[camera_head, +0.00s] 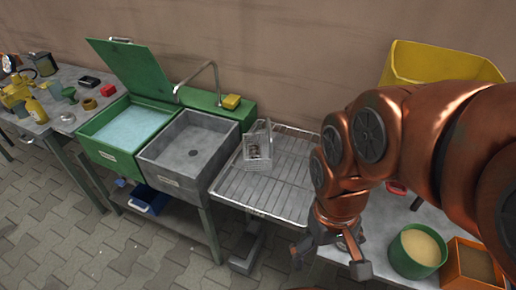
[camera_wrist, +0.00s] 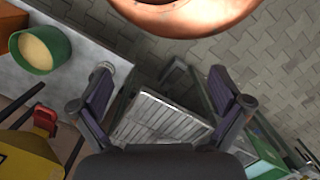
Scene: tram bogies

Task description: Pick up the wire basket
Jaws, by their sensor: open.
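The wire basket (camera_head: 257,152) is a small, light metal mesh basket with a raised handle. In the head view it stands at the upper left of a draining rack (camera_head: 268,191), beside the grey sink, and something small seems to lie inside it. My gripper (camera_head: 329,262) is open and empty, in front and to the right of the rack, well apart from the basket. In the wrist view the open fingers (camera_wrist: 161,80) frame part of the rack (camera_wrist: 155,122); I cannot make out the basket there.
Left of the rack are a grey sink (camera_head: 190,148) with a tap and a green tank (camera_head: 107,157) with its lid raised. At right, a yellow bin (camera_head: 437,63), a green tub (camera_head: 417,262) and an orange box (camera_head: 473,266) stand near my arm. A wall runs behind.

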